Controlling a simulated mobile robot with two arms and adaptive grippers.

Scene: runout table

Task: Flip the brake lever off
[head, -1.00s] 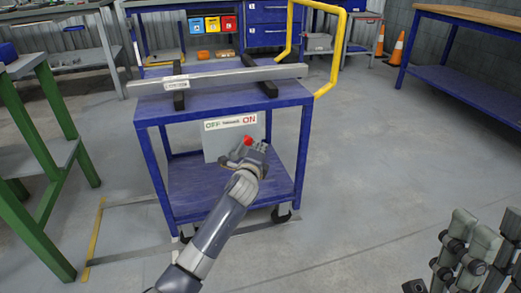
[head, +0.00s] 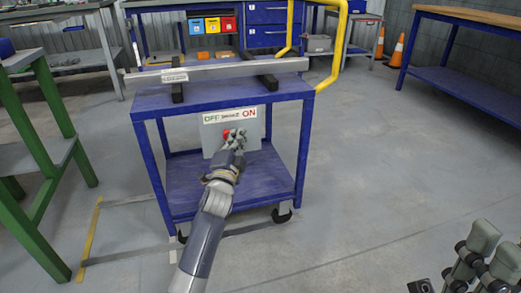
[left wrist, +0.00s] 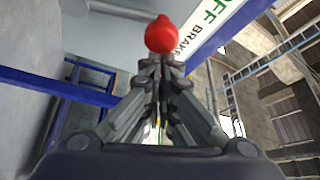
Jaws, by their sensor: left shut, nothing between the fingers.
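The brake lever's red knob (head: 227,134) stands in front of a grey panel (head: 213,142) on the blue cart. It is below about the middle of the label (head: 230,115), which reads OFF at left and ON at right. My left gripper (head: 238,139) is shut and empty, with its fingers at the knob's right side. In the left wrist view the red knob (left wrist: 162,36) shows just beyond the closed fingertips (left wrist: 160,65); I cannot tell whether they touch. The lever's shaft is hidden. Part of my right gripper (head: 485,260) shows at the lower right, cut off by the frame.
The blue cart (head: 166,178) carries a long grey bar (head: 220,69) on dark supports, with a yellow handle (head: 340,45) at its right. A green-framed table (head: 40,150) stands close at left. The floor right of the cart is clear.

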